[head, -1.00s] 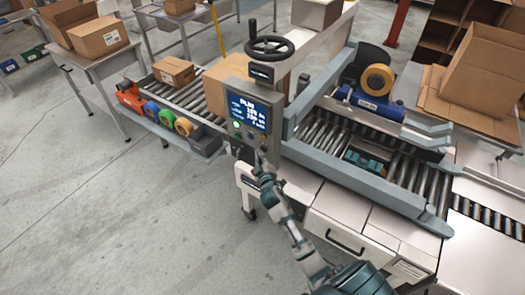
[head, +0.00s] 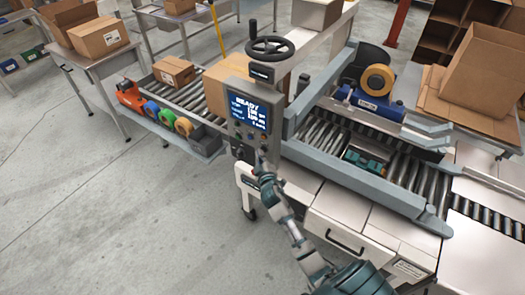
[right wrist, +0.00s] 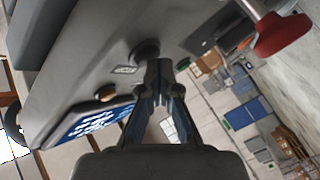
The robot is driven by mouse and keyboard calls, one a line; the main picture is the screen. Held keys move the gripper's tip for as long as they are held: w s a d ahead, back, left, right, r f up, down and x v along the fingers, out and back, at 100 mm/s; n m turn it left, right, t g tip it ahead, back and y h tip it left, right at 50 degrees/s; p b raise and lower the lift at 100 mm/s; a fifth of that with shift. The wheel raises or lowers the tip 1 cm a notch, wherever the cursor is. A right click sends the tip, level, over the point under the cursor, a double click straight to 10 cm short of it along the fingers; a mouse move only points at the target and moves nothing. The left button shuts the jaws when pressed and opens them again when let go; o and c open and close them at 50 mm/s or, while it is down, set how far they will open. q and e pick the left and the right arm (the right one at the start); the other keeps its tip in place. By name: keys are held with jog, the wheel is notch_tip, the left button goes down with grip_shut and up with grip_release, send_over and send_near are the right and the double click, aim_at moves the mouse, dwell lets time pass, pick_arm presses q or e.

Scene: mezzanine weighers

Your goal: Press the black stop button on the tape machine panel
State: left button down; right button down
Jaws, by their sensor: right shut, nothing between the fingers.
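The tape machine panel (head: 232,137) is a grey box with a blue screen (head: 247,111) that reads READY. In the right wrist view the round black button (right wrist: 146,51) stands out from the panel face (right wrist: 85,55). My right gripper (head: 261,155) is shut and empty, its tips at the lower part of the panel. In the right wrist view its fingertips (right wrist: 158,68) are right at the black button and overlap its edge; they look in contact. In the head view the gripper hides the button. My left gripper is not in view.
A red mushroom button (right wrist: 283,35) stands right of the fingertips and an amber button (right wrist: 105,93) to their left. A black handwheel (head: 270,48) sits above the panel. The roller conveyor (head: 400,170) lies to the right. A carton (head: 173,71) stands on the infeed rollers.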

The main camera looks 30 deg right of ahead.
jog(key=shift+s+a, duration=0.25)
jog(key=shift+a, duration=0.35)
jog(key=shift+a, duration=0.1)
jog(key=a, duration=0.1)
jog(key=s+a, duration=0.1)
jog(key=a, duration=0.1)
jog(key=s+a, duration=0.1)
jog(key=shift+a, duration=0.25)
jog(key=shift+w, duration=0.1)
dwell(0.6)
